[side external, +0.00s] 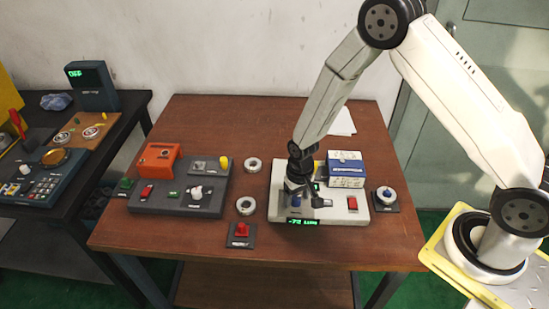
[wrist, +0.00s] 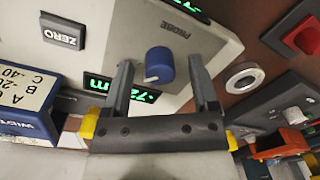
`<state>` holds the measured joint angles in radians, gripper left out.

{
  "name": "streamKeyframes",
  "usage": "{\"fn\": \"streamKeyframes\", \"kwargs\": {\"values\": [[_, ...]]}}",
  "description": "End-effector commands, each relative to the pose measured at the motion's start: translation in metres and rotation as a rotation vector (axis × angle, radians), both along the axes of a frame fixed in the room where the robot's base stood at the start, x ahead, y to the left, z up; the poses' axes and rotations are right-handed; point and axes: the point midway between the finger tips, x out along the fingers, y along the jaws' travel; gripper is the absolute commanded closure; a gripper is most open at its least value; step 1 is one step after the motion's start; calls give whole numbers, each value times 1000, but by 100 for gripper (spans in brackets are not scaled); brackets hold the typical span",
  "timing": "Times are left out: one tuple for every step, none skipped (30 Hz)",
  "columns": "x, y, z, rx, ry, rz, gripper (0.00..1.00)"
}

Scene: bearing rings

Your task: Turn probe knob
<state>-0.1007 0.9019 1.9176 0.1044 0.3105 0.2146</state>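The probe knob (wrist: 158,68) is blue with a pale pointer face, under an upside-down "PROBE" label on a light grey instrument (wrist: 205,45). In the side view, the instrument (side external: 345,216) stands at the table's right half, and its blue knob is mostly hidden by my gripper (side external: 298,188). In the wrist view, my gripper (wrist: 160,62) is open, with one finger on each side of the knob and a visible gap to each. I cannot tell whether the fingertips reach down to the knob's height. A green display (side external: 303,222) is lit on the instrument's front.
A blue-and-white box (side external: 346,170) sits on the instrument's back right. A red button (side external: 352,204) is at its right. Bearing rings (side external: 245,206) lie to the left, near a dark control panel (side external: 180,206) and a red-button pad (side external: 241,232). A ring on a pad (side external: 386,195) stands right.

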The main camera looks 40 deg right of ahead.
Motion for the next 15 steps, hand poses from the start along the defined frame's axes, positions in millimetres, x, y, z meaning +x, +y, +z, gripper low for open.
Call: {"fn": "streamKeyframes", "kwargs": {"values": [[0,0,0,0,1,1,25],[0,0,0,0,1,1,25],[-1,0,0,-1,1,1,25],[-1,0,0,-1,2,1,25],[-1,0,-1,-1,2,1,25],[-1,0,-1,-1,2,2,25],[-1,0,-1,-1,2,2,25],[-1,0,0,-1,2,2,25],[-1,0,0,-1,2,2,25],[-1,0,0,-1,2,2,25],[-1,0,1,-1,2,2,25],[-1,0,2,-1,2,2,25],[-1,0,3,-1,2,2,25],[-1,0,5,-1,2,2,25],[-1,0,7,-1,2,2,25]]}}
